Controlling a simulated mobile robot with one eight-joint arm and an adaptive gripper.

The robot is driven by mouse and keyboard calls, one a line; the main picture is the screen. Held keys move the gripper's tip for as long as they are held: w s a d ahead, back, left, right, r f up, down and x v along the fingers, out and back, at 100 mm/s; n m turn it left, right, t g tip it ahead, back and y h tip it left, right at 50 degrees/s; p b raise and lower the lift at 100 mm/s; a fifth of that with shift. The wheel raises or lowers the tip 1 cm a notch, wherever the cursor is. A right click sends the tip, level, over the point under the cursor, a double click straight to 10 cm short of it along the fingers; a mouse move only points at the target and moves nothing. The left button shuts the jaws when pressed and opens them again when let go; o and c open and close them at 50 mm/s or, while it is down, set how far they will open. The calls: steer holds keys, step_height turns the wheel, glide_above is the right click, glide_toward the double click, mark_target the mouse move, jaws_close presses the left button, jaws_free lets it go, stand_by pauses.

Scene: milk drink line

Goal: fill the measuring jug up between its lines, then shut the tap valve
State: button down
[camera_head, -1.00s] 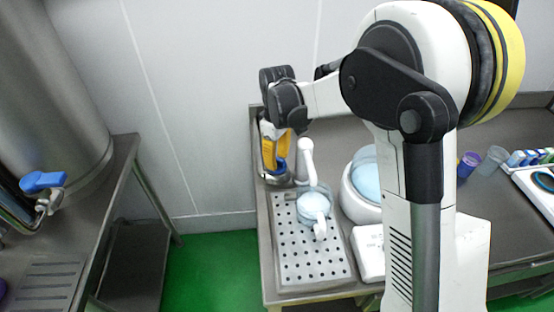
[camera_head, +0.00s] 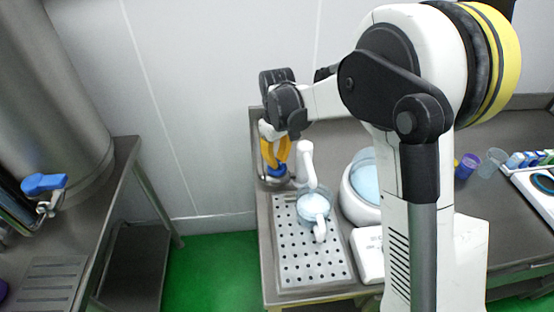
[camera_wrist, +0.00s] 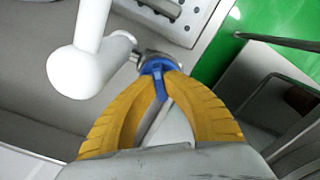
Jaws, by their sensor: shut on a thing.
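The measuring jug (camera_head: 314,205) is a clear vessel with a white handle. It stands on the perforated drip tray (camera_head: 311,262), below the white tap spout (camera_head: 306,165). Pale liquid shows in it, but its lines and exact level are too small to read. My gripper (camera_head: 276,170), with yellow fingers, is left of the spout, shut on the blue tap valve handle (camera_wrist: 158,80). In the wrist view the fingertips close around the handle beside the metal valve body (camera_wrist: 142,58) and the white pipe (camera_wrist: 80,68). I cannot tell whether liquid is flowing.
A white round device with a pale blue bowl (camera_head: 366,182) stands right of the jug, with a white box (camera_head: 367,254) in front. A purple cup (camera_head: 467,166) and clear cup (camera_head: 493,161) are farther right. A steel tank's blue tap (camera_head: 43,182) is at left.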

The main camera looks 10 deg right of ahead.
mark_target(277, 160)
steer(key=m, duration=0.3)
steer(key=shift+m, duration=0.3)
steer(key=shift+m+p, duration=0.35)
steer(key=shift+m, duration=1.45)
steer(key=c, duration=1.5)
jaws_free()
step_height(277, 160, up, 12)
